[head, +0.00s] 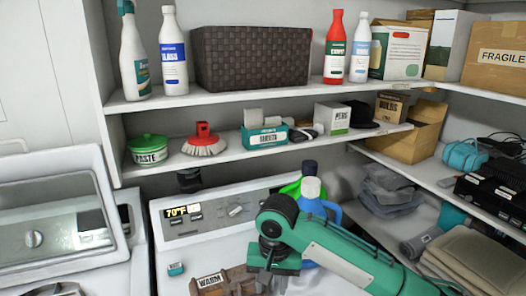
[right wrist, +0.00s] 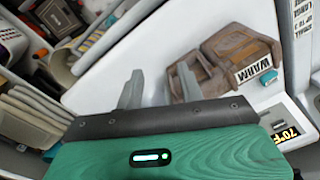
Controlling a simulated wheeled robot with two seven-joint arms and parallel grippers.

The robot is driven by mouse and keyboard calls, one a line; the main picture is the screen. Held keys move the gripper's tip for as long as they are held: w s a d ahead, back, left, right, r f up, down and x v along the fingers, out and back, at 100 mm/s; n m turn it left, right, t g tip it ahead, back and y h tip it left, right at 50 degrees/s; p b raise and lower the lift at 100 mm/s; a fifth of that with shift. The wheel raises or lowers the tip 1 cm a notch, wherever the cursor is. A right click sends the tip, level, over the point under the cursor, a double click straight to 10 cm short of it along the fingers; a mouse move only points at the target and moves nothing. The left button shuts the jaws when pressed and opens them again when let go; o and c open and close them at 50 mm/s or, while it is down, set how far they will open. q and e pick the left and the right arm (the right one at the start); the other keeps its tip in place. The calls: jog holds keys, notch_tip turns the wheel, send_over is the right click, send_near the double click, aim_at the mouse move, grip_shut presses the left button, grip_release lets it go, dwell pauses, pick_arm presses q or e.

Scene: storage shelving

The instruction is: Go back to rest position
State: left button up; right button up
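My right arm comes in from the lower right in the head view, and its gripper (head: 276,280) points down over the white washer top at the front. In the right wrist view the two grey fingers of the right gripper (right wrist: 158,80) are spread apart with nothing between them. A brown object labelled WARM (head: 212,284) lies on the washer top beside the gripper; it also shows in the right wrist view (right wrist: 235,55), beyond the right-hand finger. Whether they touch is unclear. My left gripper is in neither view.
A small teal box (head: 176,269) sits on the washer (head: 158,240). Blue and green bottles (head: 312,188) stand behind my right arm. Shelves above hold bottles, a dark basket (head: 252,57) and boxes. Folded towels (head: 465,262) lie at the right.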

jog(key=s+d+f+n+t+y, duration=0.2)
jog(key=s+f+n+y, duration=0.15)
jog(key=s+f, duration=0.8)
jog(key=s+d+f+t+h, duration=0.1)
jog(key=s+d+f, duration=0.2)
jog(key=s+d, duration=0.25)
jog(key=s+d+f+h, duration=0.2)
jog(key=s+d+f, duration=0.15)
jog(key=d, duration=0.35)
jog(key=s+d+f+t+h, duration=0.1)
jog(key=s+d+f, duration=0.1)
jog(key=s+d, duration=0.45)
notch_tip(320, 180, down, 32)
jog(key=g, duration=0.2)
jog(key=s+d+f+g, duration=0.1)
jog(key=s+d+f, duration=0.2)
jog(key=s+f, duration=1.5)
jog(key=shift+s+d+f, duration=0.2)
jog(key=shift+s+f, duration=0.1)
jog(key=shift+s, duration=0.15)
